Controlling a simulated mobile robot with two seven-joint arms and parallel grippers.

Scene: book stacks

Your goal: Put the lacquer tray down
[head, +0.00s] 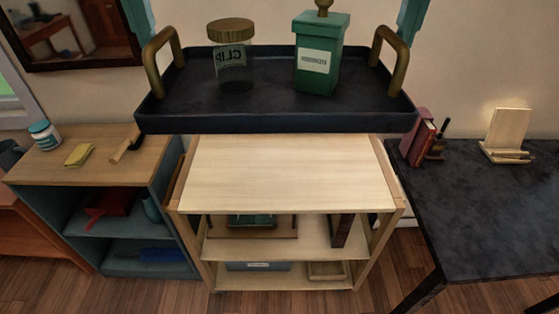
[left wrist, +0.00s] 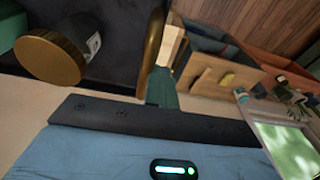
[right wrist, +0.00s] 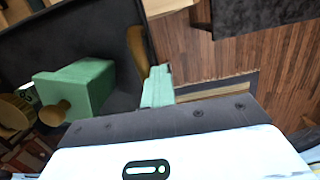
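The dark lacquer tray (head: 275,122) is level in the air in the head view, above and in front of a pale wooden shelf unit (head: 290,170). It has two brass handles. My left gripper (head: 146,30) is at its left handle (head: 152,68), and my right gripper (head: 406,32) is at its right handle (head: 402,68); both appear shut on them, though the fingers are only partly seen. On the tray stand a clear jar with a brass lid (head: 233,70), marked CLIP, and a green canister (head: 318,65), both upright. The wrist views show the handles beside the fingers.
The shelf unit's pale top is bare where visible; the tray hides its back. A dark table (head: 480,210) at right holds books (head: 418,140) and a wooden stand (head: 506,135).

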